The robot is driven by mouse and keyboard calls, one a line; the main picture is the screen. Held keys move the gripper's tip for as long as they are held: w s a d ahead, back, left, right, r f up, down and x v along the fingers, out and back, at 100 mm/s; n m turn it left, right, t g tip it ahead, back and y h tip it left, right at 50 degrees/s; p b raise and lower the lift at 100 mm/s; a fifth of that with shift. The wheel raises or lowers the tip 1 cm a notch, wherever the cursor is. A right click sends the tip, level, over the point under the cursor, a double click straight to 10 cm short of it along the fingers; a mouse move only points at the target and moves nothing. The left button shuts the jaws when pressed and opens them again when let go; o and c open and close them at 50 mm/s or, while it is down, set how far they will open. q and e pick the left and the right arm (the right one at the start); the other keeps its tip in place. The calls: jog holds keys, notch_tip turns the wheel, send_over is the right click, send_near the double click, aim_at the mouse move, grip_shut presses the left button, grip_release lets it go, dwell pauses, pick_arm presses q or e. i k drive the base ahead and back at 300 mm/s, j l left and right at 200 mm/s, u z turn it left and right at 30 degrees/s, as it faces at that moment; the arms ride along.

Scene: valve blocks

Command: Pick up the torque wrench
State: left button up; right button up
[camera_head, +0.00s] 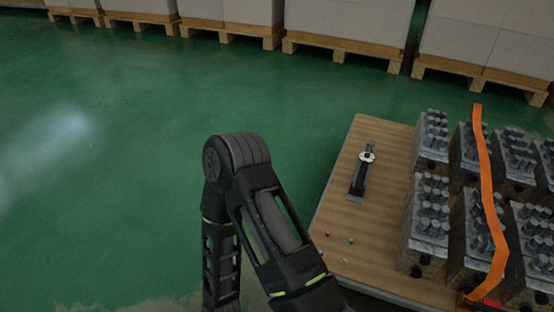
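A dark tool with a pale ring near its upper end (363,170), which looks like the torque wrench, is on the wooden tabletop (375,240), left of the metal blocks. It is small in view, so I cannot tell whether it lies flat or sits in a holder. One of my black arms bends at the lower middle of the view, left of the table and apart from the tool. Neither gripper shows in the head view.
Several grey valve blocks (430,215) with upright studs fill the table's right side. An orange strip (485,185) runs across them. Small coloured dots (351,241) are near the front left. Pallets with boxes (345,50) line the back. The green floor is clear at left.

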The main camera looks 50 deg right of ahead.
aim_at(361, 178)
jog(key=i+j, duration=0.15)
jog(key=i, duration=0.25)
jog(key=i+j, duration=0.1)
jog(key=i, duration=0.25)
jog(key=i+j, duration=0.15)
jog(key=i, duration=0.25)
jog(key=i+l+z, duration=0.2)
jog(key=z, duration=0.2)
jog(key=i+z, duration=0.3)
jog(key=z, duration=0.15)
jog(key=i+z, duration=0.6)
jog(key=z, duration=0.25)
jog(key=i+j+z, duration=0.2)
jog(key=z, duration=0.2)
jog(key=i+l+z, duration=0.15)
jog(key=i+z, duration=0.65)
jog(key=i, duration=0.05)
